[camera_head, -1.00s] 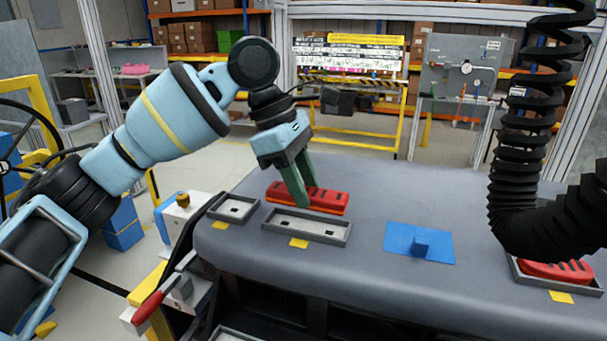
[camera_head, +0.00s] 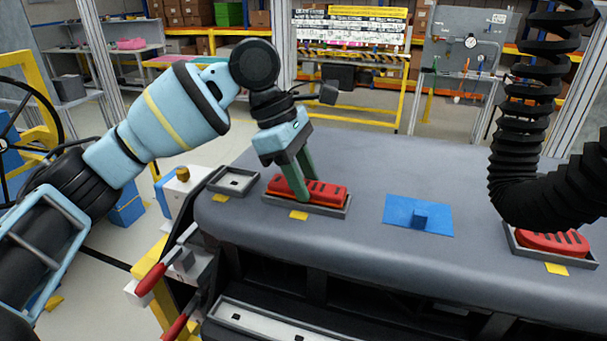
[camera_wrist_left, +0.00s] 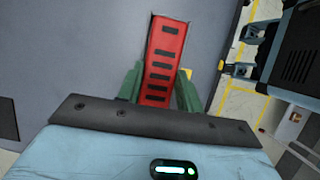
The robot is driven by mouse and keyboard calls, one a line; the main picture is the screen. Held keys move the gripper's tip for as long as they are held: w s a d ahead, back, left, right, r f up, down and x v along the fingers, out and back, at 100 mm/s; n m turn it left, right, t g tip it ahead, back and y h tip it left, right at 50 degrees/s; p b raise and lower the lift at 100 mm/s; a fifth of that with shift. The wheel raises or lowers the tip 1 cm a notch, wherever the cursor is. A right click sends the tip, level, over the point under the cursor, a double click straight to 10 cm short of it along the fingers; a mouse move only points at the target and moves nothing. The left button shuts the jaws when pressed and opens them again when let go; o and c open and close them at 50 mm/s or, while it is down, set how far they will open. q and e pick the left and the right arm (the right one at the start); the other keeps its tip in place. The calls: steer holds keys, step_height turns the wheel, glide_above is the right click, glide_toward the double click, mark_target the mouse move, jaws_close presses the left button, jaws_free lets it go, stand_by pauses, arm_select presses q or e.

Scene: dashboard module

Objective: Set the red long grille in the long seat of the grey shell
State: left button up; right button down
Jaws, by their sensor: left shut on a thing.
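The red long grille (camera_head: 328,193) has dark slots along its top. It lies lengthwise over the long seat (camera_head: 322,209) of the grey shell (camera_head: 365,180), whose grey rim shows along the front and right. I cannot tell whether it is fully down in the seat. My left gripper (camera_head: 305,190) is shut on the grille near its left half, fingers slanting down. In the left wrist view the grille (camera_wrist_left: 166,55) sits between the two green fingers (camera_wrist_left: 160,88). My right gripper is not in view.
A small empty grey seat (camera_head: 233,181) lies to the left. A blue plate with a raised block (camera_head: 419,216) lies to the right. Another red slotted part (camera_head: 552,241) sits in a frame at far right, beneath a black coiled hose (camera_head: 524,150).

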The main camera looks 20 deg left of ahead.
arm_select(q)
steer(key=o, duration=1.1)
steer(key=shift+c, duration=0.2)
steer(key=shift+r, duration=0.15)
steer(key=v, duration=0.7)
steer(key=shift+a+r, duration=0.15)
steer(key=shift+r, duration=0.15)
